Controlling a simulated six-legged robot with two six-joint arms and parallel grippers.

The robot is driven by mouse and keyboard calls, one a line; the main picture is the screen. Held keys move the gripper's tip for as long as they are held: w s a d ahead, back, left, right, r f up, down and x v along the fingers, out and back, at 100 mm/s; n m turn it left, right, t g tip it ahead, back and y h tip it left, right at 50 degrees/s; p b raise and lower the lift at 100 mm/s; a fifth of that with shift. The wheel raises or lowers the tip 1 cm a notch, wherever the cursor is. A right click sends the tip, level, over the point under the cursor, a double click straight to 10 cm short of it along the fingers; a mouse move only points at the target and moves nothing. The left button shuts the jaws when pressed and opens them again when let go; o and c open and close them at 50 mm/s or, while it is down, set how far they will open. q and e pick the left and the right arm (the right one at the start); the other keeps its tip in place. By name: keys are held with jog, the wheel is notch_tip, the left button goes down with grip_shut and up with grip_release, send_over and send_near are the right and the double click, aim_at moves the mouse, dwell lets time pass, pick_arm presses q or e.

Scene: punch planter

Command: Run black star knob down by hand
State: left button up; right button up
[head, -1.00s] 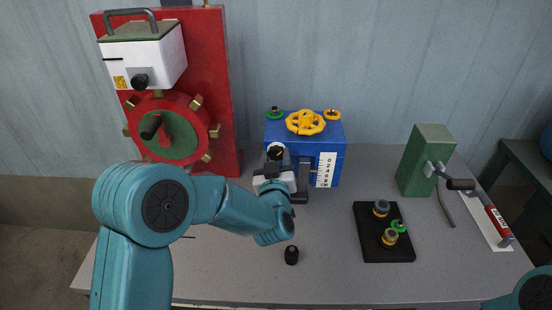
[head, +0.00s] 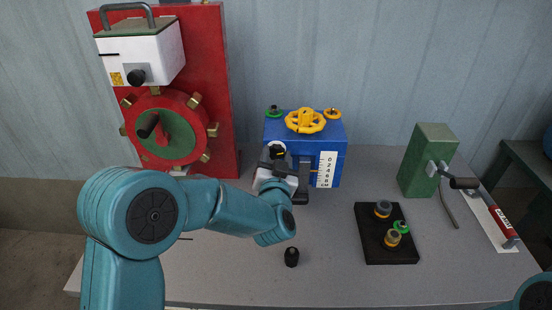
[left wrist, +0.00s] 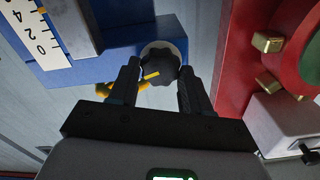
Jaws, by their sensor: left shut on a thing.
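The black star knob (head: 278,149) stands at the front left of the blue box (head: 330,138). In the left wrist view the knob (left wrist: 160,64) has a lobed rim and a yellow line on its face. My left gripper (head: 276,158) reaches it from the front. In the left wrist view the fingers of this gripper (left wrist: 158,84) lie on both sides of the knob and are shut on it. The fingers and wrist hide part of the knob in the head view. My right gripper is out of view.
A white scale (head: 326,169) is on the box front and a yellow handwheel (head: 305,121) on its top. A red panel (head: 215,90) with a wheel stands left. A small black knob (head: 291,257) and a black tray (head: 372,250) sit on the table.

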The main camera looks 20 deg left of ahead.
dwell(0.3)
pick_arm(q)
jog(key=o, duration=1.1)
jog(key=shift+c, duration=0.2)
jog(key=b+v, duration=0.2)
jog(key=v, duration=1.4)
jog(key=shift+s, duration=0.15)
